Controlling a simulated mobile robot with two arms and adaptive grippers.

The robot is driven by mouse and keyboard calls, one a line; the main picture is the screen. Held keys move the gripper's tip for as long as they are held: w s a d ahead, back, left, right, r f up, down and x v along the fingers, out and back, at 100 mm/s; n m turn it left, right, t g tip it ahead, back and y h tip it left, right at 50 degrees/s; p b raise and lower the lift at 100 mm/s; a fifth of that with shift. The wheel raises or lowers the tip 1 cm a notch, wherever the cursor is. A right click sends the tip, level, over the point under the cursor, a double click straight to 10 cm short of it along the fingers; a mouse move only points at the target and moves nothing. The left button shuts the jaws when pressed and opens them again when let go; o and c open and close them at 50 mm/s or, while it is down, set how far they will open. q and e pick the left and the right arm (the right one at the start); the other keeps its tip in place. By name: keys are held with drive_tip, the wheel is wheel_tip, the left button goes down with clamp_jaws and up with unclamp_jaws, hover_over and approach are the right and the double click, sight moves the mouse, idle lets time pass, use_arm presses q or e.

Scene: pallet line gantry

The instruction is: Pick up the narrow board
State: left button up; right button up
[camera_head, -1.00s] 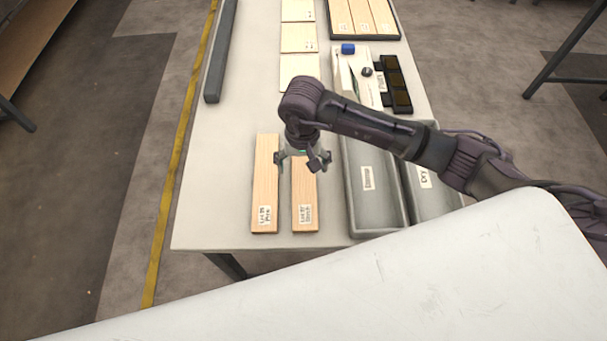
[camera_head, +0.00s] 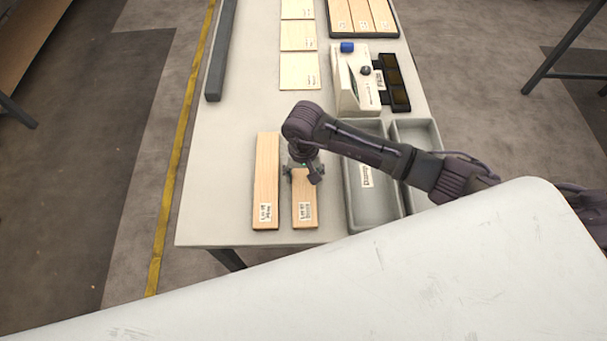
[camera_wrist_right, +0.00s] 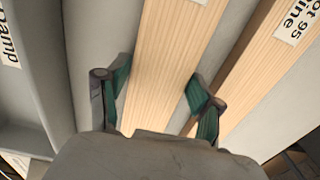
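Two pale wooden boards lie side by side on the table (camera_head: 215,215): a left board (camera_head: 265,185) and a right board (camera_head: 304,208), each labelled at the near end. My left gripper is not in view.
A grey tray (camera_head: 350,205) stands close right of the boards, with a second tray (camera_head: 436,135) beyond. Behind are a white device (camera_head: 345,85), pale sheets (camera_head: 298,70) and a dark bar (camera_head: 220,55). The table left of the boards is clear.

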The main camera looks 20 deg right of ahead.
drive_tip(key=c, duration=0.7)
drive_tip(key=shift+r, duration=0.15)
